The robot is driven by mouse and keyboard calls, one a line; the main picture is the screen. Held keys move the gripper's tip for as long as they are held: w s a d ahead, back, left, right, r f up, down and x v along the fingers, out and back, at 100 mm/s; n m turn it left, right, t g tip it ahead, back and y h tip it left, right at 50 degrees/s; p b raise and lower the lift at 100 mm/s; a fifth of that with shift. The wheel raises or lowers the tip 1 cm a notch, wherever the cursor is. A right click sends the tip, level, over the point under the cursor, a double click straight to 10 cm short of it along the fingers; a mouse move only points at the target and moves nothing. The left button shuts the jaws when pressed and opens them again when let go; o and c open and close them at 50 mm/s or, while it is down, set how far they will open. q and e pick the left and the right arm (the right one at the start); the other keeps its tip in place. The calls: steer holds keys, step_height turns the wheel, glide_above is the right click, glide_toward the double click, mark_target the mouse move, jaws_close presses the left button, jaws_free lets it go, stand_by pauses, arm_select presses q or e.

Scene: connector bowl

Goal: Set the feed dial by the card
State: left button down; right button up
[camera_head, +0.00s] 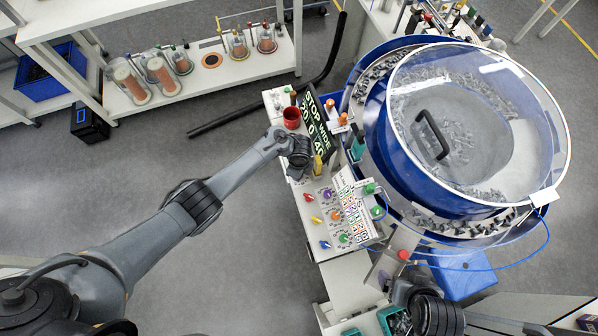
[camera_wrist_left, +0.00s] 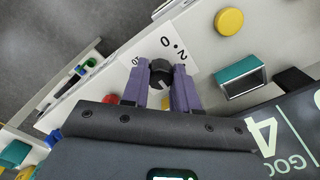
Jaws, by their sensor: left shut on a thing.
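My left gripper (camera_head: 298,165) is over the far part of the white control panel (camera_head: 318,245). In the left wrist view its purple fingers (camera_wrist_left: 160,85) are shut on a dark round dial knob (camera_wrist_left: 160,72). A white card (camera_head: 362,228) with rows of coloured marks lies on the panel's right part. My right gripper (camera_head: 435,315) is at the bottom right; its fingers cannot be made out.
A black sign (camera_head: 318,127) with pale writing stands beside the left gripper. A red cup (camera_head: 291,118) is behind it. Several coloured knobs (camera_head: 325,215) sit on the near panel. A blue bowl feeder (camera_head: 375,130) with a clear cover fills the right side. The floor at left is open.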

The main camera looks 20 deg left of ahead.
arm_select(q)
steer(key=c, duration=0.9)
jaws_free()
steer(key=shift+o, duration=0.2)
steer(key=shift+r, duration=0.1)
step_height(320, 180, up, 11)
steer(key=p, duration=0.4)
steer(key=shift+f, duration=0.2)
